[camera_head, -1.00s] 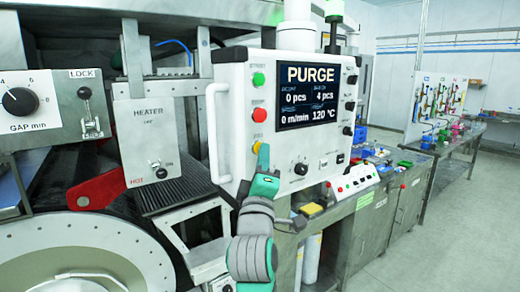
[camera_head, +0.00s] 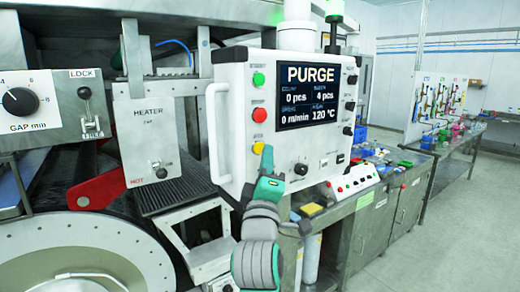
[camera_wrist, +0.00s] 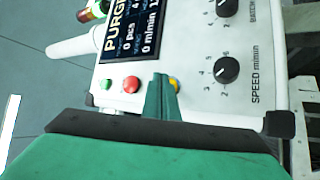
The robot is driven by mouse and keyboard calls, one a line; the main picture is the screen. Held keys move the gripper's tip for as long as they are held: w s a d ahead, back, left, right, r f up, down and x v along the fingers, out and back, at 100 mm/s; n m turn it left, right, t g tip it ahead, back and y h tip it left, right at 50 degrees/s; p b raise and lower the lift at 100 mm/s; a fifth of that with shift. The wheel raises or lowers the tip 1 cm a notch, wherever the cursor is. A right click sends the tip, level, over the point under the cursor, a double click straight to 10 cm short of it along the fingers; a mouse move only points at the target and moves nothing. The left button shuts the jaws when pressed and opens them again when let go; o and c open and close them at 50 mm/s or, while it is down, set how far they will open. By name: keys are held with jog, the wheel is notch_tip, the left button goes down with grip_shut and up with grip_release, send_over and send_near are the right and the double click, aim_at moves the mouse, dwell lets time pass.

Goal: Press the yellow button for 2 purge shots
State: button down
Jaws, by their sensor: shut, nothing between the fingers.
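The yellow button (camera_head: 258,147) is on the left side of the white control panel (camera_head: 230,100), below the red button (camera_head: 259,115). In the wrist view the green fingers (camera_wrist: 161,88) partly cover the yellow button (camera_wrist: 175,84). Whether the fingertips touch the panel cannot be told. The screen (camera_head: 308,95) reads PURGE, 0 pcs, 4 pcs, 0 m/min and 120 °C.
A green button (camera_head: 258,79) is above the red one. A black speed knob (camera_head: 301,169) is right of my gripper. A white handle (camera_head: 213,130) runs along the panel's left edge. A heater box (camera_head: 150,140) with a switch is further left.

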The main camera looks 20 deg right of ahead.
jog(key=shift+s, duration=0.1)
jog(key=shift+s+d, duration=0.3)
jog(key=shift+s, duration=0.45)
jog(key=shift+s+d, duration=0.25)
jog(key=shift+s, duration=0.5)
jog(key=shift+s+d, duration=0.3)
jog(key=shift+s, duration=0.45)
